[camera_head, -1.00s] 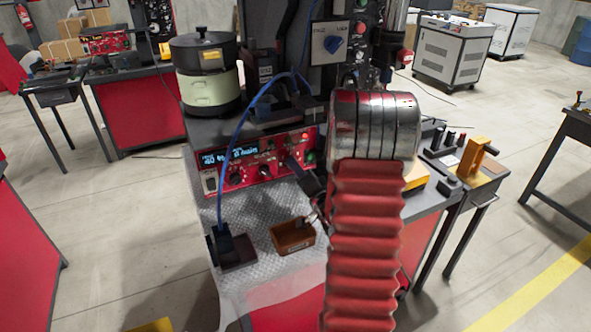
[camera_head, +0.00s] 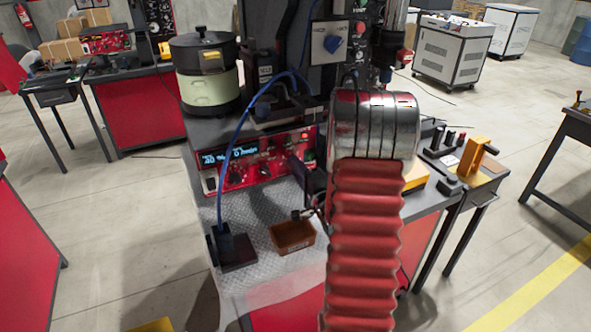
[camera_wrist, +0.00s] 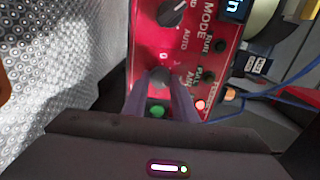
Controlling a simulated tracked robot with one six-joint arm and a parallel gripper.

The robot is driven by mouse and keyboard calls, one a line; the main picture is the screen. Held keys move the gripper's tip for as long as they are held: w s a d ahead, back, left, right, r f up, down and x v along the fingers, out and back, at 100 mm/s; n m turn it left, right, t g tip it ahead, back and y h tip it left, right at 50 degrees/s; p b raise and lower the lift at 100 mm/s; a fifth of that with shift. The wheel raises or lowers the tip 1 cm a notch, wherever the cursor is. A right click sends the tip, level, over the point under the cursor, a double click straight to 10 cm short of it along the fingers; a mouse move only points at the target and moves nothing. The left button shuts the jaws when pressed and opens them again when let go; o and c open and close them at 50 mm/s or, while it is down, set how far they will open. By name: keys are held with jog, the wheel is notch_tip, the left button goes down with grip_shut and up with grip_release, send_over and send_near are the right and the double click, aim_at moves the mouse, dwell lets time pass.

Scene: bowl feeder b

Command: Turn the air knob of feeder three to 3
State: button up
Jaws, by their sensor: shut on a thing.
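The red feeder control panel (camera_head: 222,187) with its lit display (camera_head: 228,156) stands on the bench in the head view. In the wrist view, the red panel (camera_wrist: 190,50) fills the upper middle. A dark round knob (camera_wrist: 160,75) sits between the two purple-grey fingers of my gripper (camera_wrist: 161,85), which is shut on it. A "0" mark shows just above this knob, and lettering beside it seems to read "AIR". The knob's pointer is not clear. In the head view my gripper (camera_head: 303,168) is at the panel's right end, where it hides part of the panel.
A mode knob (camera_wrist: 172,12) is farther up the panel. A green button (camera_wrist: 156,112) and a lit red lamp (camera_wrist: 200,104) are close to the fingers. A blue hose (camera_head: 225,150) arches in front of the panel. An orange-brown bin (camera_head: 292,238) lies on the bench.

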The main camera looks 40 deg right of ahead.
jog(key=shift+s+d+f, duration=0.1)
jog(key=o, duration=1)
jog(key=shift+o, duration=0.2)
jog(key=v, duration=1.3)
jog(key=shift+s+a, duration=0.2)
jog(key=shift+s, duration=0.1)
jog(key=shift+w, duration=0.1)
